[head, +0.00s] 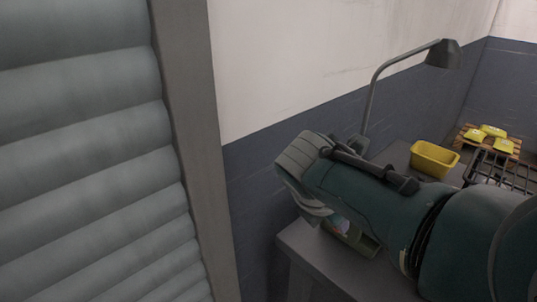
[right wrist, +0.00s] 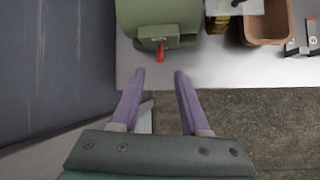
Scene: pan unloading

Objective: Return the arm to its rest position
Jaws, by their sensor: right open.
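My right arm (head: 380,205) comes in from the right in the head view and reaches over a grey table. In the right wrist view my right gripper (right wrist: 159,77) shows two purple fingers spread apart with nothing between them. The fingertips are near the table's edge, close to a green object with a small red part (right wrist: 160,52). I cannot tell their height above the table. My left gripper is not in view.
The grey table (head: 300,240) holds a yellow bin (head: 433,160) and a lamp (head: 445,54). A wooden pallet (head: 470,141) with yellow items is behind. A ribbed shutter (head: 80,150) fills the left. A brown bin (right wrist: 268,22) shows in the right wrist view.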

